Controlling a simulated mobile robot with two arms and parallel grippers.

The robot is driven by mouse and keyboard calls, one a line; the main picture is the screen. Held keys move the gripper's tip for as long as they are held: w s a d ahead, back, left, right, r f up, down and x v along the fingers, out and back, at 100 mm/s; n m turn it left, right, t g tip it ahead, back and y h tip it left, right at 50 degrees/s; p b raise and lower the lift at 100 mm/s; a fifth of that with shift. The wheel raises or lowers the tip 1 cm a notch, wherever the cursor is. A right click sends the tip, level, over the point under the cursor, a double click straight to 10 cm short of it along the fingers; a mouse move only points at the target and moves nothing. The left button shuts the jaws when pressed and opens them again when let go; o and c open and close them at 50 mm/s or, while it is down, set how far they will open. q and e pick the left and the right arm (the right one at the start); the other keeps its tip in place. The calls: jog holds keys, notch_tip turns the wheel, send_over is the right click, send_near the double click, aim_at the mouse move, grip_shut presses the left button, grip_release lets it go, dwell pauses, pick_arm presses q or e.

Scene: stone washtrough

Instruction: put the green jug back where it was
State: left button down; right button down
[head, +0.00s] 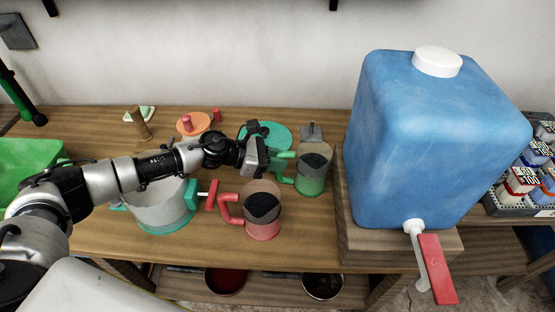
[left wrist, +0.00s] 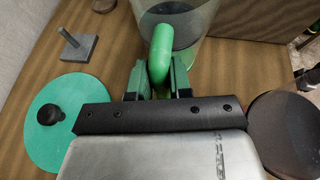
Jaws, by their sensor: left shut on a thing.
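The green jug (head: 313,172) has a clear upper wall, a green lower part and a green handle. It stands upright on or just above the wooden table (head: 300,240), left of the blue tank; I cannot tell if it touches. My left gripper (head: 277,168) reaches in from the left and is shut on the jug's handle. In the left wrist view, the fingers (left wrist: 160,80) close around the green handle (left wrist: 160,50), with the jug (left wrist: 178,18) beyond. My right gripper is not in view.
A red jug (head: 262,212) stands close in front. A grey pot (head: 163,205) is under my left arm. A teal lid (head: 264,134) and a grey block with a peg (head: 311,132) lie behind. The blue tank (head: 430,140) stands on a wooden block at the right.

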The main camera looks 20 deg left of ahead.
pick_arm(q)
jog(key=shift+f, duration=0.2)
jog(key=c, duration=1)
grip_release()
jog(key=shift+r, duration=0.1)
jog(key=shift+c, duration=0.2)
jog(key=shift+r, duration=0.15)
jog(key=shift+a, duration=0.2)
jog(key=b+v, duration=0.2)
jog(key=v, duration=0.9)
jog(key=shift+s+a+b, duration=0.25)
jog(key=shift+b, duration=0.15)
